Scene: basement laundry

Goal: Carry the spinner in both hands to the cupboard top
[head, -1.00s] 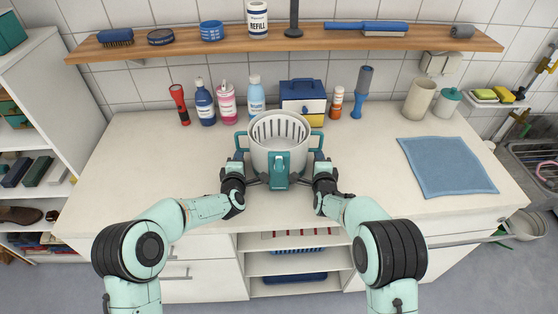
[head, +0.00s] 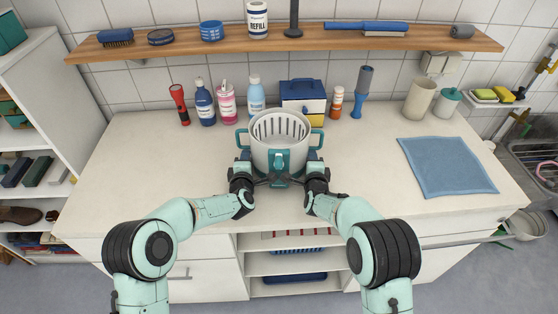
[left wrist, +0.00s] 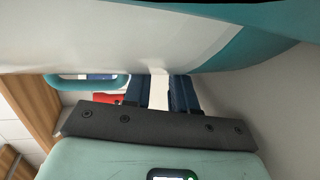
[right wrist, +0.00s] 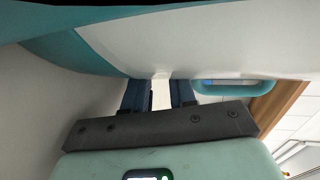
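The spinner (head: 259,158) is a pale slotted tub with teal side handles and a teal front piece, upright over the white worktop. Whether its base touches the worktop is hidden. My left gripper (head: 263,181) and right gripper (head: 296,181) are low at its front, either side of the front piece. Its pale wall also shows close up in the left wrist view (left wrist: 120,45) and right wrist view (right wrist: 200,45). In both wrist views the dark fingers stand apart with a light gap; their tips are hidden at the spinner. The white cupboard top (head: 140,180) spreads around it.
Behind the spinner stand several bottles (head: 205,103), a blue and yellow box (head: 303,100) and a blue-handled tool (head: 361,92). A blue cloth (head: 445,167) lies at the right. A wooden shelf (head: 285,43) hangs above. The worktop's left front is clear.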

